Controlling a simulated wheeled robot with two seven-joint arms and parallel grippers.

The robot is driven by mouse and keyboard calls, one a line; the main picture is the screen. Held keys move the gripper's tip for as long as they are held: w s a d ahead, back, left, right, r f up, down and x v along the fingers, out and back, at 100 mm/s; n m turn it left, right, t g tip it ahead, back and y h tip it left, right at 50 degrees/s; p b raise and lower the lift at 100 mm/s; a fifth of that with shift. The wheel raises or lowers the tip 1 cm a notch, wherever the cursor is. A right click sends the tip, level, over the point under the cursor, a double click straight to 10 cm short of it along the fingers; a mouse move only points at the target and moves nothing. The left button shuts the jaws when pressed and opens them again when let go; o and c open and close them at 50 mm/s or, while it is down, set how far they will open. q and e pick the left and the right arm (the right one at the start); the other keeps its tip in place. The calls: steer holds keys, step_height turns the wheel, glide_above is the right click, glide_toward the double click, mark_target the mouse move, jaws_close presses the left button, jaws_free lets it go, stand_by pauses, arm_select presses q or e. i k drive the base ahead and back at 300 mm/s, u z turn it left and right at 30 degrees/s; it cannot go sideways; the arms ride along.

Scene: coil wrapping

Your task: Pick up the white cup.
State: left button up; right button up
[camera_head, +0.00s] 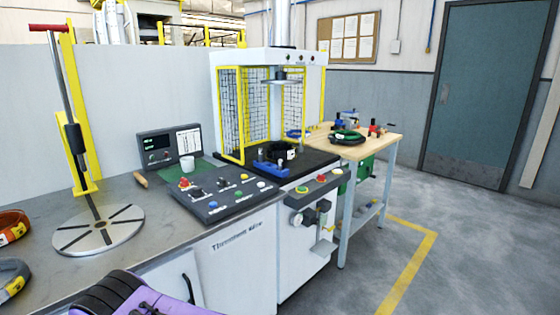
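A small, pale, cup-like object (187,164) stands upright on the green mat (200,174), behind the dark control panel and in front of the small screens. It looks like the white cup, but it is too small to make out a handle or its inside. Nothing touches it from above. A purple and black part, probably of my own arm, shows at the bottom left, well apart from the cup. Neither gripper's fingers are visible.
A dark button panel (228,195) lies just in front of the cup. Two small screens (168,146) stand behind it. A slotted round plate with a tall post (98,229) is at left. A yellow-framed press (268,100) stands at right. Bare worktop (160,222) lies between plate and panel.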

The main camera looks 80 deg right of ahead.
mark_target(188, 164)
steer(key=z, duration=2.2)
